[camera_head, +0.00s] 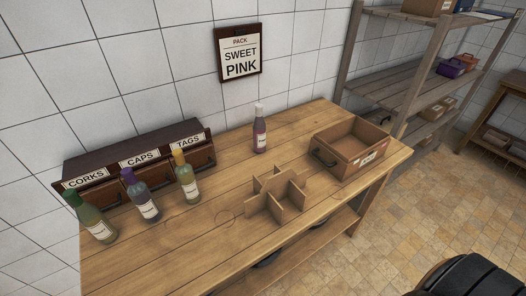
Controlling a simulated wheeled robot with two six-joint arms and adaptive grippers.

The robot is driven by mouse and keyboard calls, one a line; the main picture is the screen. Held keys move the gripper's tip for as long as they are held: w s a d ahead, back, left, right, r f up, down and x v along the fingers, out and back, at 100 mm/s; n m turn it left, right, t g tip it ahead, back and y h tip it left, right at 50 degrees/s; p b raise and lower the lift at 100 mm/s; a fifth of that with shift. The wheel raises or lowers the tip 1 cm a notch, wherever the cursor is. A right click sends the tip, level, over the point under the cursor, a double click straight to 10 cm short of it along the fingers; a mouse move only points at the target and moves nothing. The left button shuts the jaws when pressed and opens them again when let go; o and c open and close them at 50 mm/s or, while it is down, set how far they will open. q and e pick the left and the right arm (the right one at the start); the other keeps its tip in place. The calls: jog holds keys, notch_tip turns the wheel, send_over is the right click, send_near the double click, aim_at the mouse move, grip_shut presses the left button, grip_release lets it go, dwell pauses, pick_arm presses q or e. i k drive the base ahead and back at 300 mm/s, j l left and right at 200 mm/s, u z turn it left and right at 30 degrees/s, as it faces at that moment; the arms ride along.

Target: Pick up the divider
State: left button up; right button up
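The divider (291,196) is a brown cross-shaped piece of interlocking panels. It stands upright on the wooden table (228,196), near the front edge and right of the middle. Nothing is touching it, and the spaces between its panels look empty. Neither of my grippers is in view.
An open box (337,166) with a dark handle stands right of the divider. A pinkish bottle (260,135) stands behind it. Green (97,222), purple-capped (142,199) and yellow-capped (187,179) bottles stand left, before drawers labelled CORKS, CAPS, TAGS (140,160). The wall sign (239,55) reads PACK SWEET PINK.

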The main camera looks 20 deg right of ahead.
aim_at(284, 183)
jog(key=z, duration=0.9)
jog(key=k+u, duration=0.3)
jog(key=u, duration=0.15)
